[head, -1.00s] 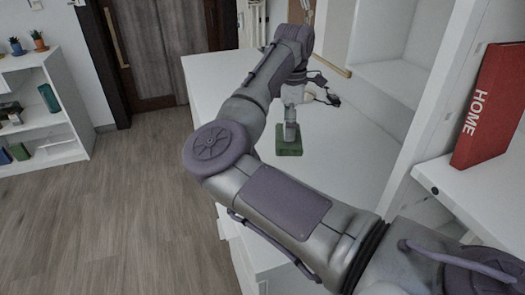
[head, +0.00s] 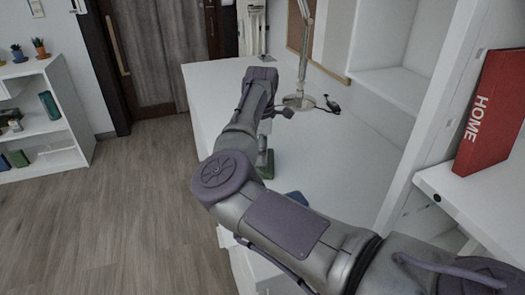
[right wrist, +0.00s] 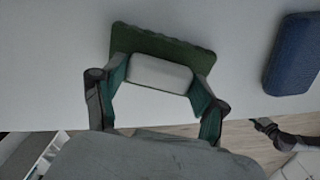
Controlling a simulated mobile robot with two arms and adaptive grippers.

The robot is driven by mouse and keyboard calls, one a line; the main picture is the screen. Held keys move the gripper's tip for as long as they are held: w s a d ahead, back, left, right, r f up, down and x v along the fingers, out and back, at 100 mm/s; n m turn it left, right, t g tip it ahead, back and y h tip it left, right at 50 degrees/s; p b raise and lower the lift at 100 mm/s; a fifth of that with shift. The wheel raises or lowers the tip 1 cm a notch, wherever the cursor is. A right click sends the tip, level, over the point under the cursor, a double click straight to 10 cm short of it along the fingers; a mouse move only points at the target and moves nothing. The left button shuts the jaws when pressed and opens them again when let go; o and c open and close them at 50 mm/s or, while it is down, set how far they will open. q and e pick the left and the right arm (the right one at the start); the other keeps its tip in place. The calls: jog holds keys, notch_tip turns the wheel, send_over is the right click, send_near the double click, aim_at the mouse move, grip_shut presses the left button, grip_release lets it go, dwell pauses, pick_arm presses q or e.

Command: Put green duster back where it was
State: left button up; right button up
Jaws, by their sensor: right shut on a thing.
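The green duster (head: 267,168) shows in the head view low over or on the white desk, partly hidden behind my right arm. In the right wrist view its green pad (right wrist: 165,44) and pale handle block (right wrist: 160,73) sit between my fingers. My right gripper (right wrist: 158,82) is shut on it, with a finger on each side. I cannot tell whether the pad touches the desk. My left gripper is in neither view.
A blue block-like object (right wrist: 292,55) lies on the desk, half hidden by my arm in the head view (head: 297,198). A desk lamp (head: 299,102) stands at the back. A red book (head: 490,112) stands on the right shelf. The desk's middle is clear.

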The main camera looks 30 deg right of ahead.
jog(key=o, duration=0.7)
jog(key=shift+f, duration=0.15)
jog(key=o, duration=0.4)
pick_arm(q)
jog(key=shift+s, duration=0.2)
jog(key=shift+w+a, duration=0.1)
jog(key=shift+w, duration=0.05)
pick_arm(e)
jog(key=shift+r, duration=0.25)
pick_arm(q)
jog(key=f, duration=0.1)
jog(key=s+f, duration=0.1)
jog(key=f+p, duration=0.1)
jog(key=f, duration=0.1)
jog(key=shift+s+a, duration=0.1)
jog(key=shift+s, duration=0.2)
pick_arm(e)
notch_tip(320, 180, up, 12)
jog(key=shift+f, duration=0.1)
